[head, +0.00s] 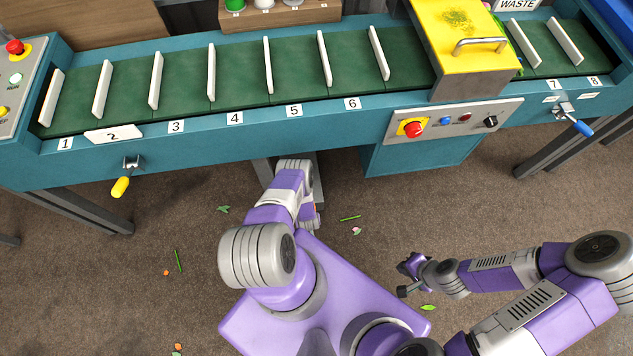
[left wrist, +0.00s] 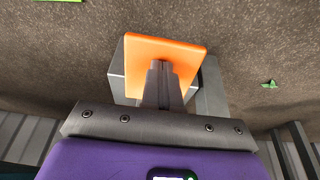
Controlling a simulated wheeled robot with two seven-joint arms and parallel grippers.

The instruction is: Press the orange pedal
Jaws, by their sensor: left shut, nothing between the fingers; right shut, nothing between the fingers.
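The orange pedal (left wrist: 188,56) shows in the left wrist view as a tilted square plate on a grey block, near the floor. My left gripper (left wrist: 162,68) is shut and empty, its fingertips over the middle of the plate. I cannot tell whether they touch it or how far the plate is pushed down. In the head view my left arm hides the pedal and the left gripper, under the conveyor's front edge. My right gripper (head: 404,290) is shut and empty over the floor at the right, well away from the pedal.
A teal conveyor (head: 210,142) with numbered slots and white dividers crosses the back. It bears a yellow box (head: 458,55), a control panel (head: 452,121), a yellow-handled crank (head: 121,186) and a blue-handled lever (head: 580,126). Leaf and petal scraps lie on the brown floor, otherwise mostly clear.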

